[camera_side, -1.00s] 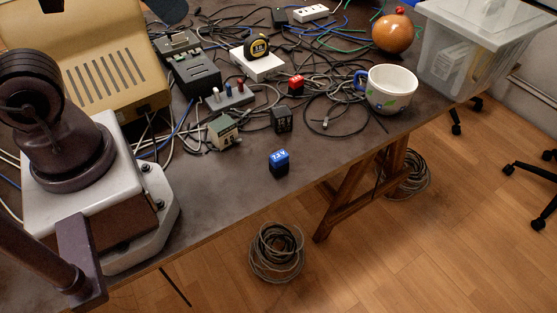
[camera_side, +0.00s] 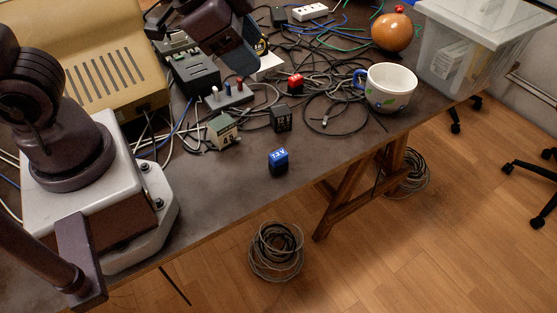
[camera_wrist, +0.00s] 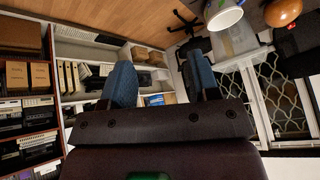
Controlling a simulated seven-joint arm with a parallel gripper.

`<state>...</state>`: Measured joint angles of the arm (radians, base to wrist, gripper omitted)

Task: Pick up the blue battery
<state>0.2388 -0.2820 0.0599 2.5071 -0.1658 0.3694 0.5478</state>
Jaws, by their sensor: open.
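The blue battery (camera_side: 278,160) is a small block with a blue top, white lettering and a dark body. It stands upright near the table's front edge in the side view. My gripper shows in the wrist view (camera_wrist: 160,85) with its two blue-grey fingers spread apart and nothing between them. In the side view the end of my arm hangs above the back of the table, behind and left of the battery, well apart from it. The battery does not show in the wrist view.
A red-topped block (camera_side: 295,84), a dark block (camera_side: 282,118) and a green-and-cream block (camera_side: 222,131) stand behind the battery among tangled cables. A white cup (camera_side: 390,90) stands right. Bare table surrounds the battery (camera_side: 235,185).

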